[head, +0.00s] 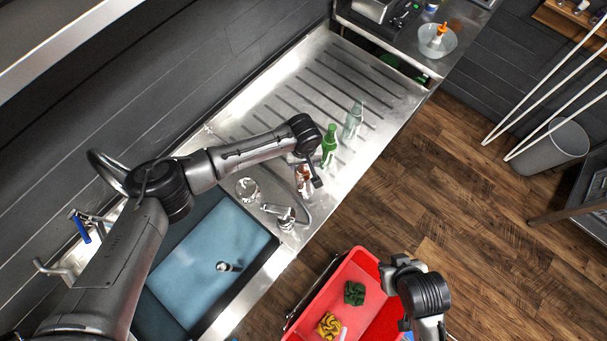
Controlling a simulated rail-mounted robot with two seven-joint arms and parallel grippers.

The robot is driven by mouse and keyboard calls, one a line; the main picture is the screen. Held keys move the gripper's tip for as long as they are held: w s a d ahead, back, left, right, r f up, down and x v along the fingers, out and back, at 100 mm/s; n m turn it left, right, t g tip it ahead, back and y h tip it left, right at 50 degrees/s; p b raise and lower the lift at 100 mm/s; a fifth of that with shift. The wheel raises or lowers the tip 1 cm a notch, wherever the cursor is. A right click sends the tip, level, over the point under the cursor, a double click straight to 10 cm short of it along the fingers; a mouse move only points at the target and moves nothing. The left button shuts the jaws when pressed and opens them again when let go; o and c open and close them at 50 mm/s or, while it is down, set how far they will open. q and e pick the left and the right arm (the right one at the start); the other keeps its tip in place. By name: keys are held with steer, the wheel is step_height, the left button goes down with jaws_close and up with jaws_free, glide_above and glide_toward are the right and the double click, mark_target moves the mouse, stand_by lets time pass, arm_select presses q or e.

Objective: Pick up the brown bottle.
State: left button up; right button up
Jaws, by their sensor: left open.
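The brown bottle (303,180) stands on the steel drainboard, partly hidden by my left gripper. My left gripper (310,176) is over and around the upper part of the bottle, fingers apart; whether they touch it I cannot tell. My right gripper (388,274) is at the lower right, by the rim of a red crate, and its fingers are too unclear to tell open from shut.
A green bottle (329,145) and a clear bottle (353,120) stand just behind and right of the brown one. A faucet (283,213) and a glass (247,189) are close by. The water-filled sink (205,265) lies in front. The red crate (372,262) stands at lower right.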

arm_select(q)
jaws_close()
stand_by(0.5)
steer(key=shift+r, duration=0.1)
